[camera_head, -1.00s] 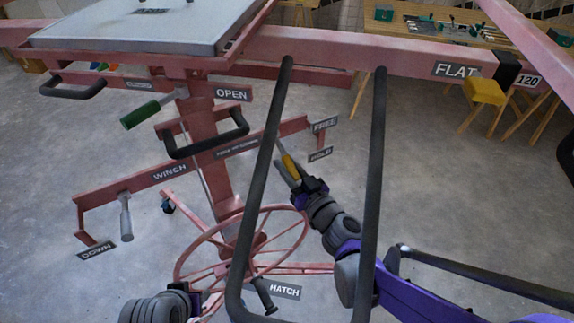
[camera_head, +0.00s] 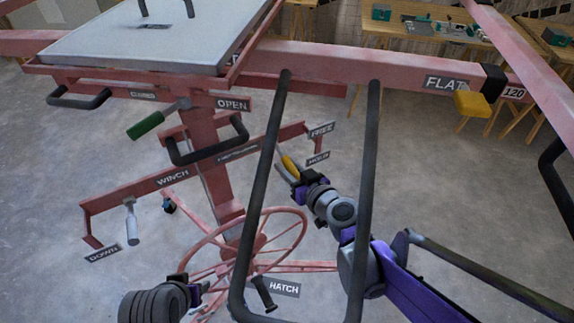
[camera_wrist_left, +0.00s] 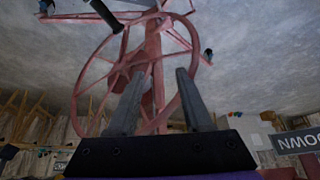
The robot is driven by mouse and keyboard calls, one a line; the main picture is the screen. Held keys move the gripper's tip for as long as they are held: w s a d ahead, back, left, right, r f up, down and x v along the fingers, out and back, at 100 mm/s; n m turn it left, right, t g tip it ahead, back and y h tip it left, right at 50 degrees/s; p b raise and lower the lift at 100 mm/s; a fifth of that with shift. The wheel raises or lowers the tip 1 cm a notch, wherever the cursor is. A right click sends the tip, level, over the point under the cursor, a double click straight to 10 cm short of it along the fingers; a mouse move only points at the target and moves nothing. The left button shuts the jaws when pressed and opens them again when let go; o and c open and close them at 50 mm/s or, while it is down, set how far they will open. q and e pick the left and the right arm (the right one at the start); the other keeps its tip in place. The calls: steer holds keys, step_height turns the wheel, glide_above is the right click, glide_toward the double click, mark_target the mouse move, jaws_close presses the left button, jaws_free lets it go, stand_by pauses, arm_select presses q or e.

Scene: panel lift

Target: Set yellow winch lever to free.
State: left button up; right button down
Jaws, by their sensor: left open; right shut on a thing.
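The yellow winch lever (camera_head: 289,163) shows near the right end of the pink winch bar, left of the FREE label (camera_head: 321,131) and the HOLD label (camera_head: 318,158). Its upper end is nearer the height of HOLD than FREE. My right gripper (camera_head: 294,175) is shut on the yellow lever, and its fingers partly cover it. My left gripper (camera_head: 203,287) is low in the head view, beside the pink handwheel (camera_head: 183,261). In the left wrist view its two fingers (camera_wrist_left: 160,100) are apart and empty, with the wheel behind them.
A black tubular handle frame (camera_head: 369,190) stands in front of my right arm. A HATCH label (camera_head: 284,287) and black grip (camera_head: 263,293) are by the wheel. A grey-gripped lever (camera_head: 131,224) hangs near DOWN. A green-gripped lever (camera_head: 147,125) sits near OPEN.

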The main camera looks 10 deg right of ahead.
arm_select(q)
steer(key=shift+w+r, duration=0.15)
steer(key=shift+r, duration=0.35)
arm_select(e)
steer(key=shift+s+r+g+h, duration=0.1)
steer(key=shift+r+g+h, duration=0.2)
steer(key=shift+r+g, duration=0.2)
steer(key=c, duration=0.7)
jaws_free()
steer(key=shift+s, duration=0.1)
arm_select(q)
steer(key=shift+w+r+p, duration=0.25)
steer(key=shift+r+p, duration=0.45)
steer(key=shift+r, duration=0.05)
steer(key=shift+w+r+p, duration=0.2)
steer(key=shift+r+p, duration=0.45)
steer(key=shift+r, duration=0.05)
arm_select(e)
steer(key=shift+v, duration=5.4)
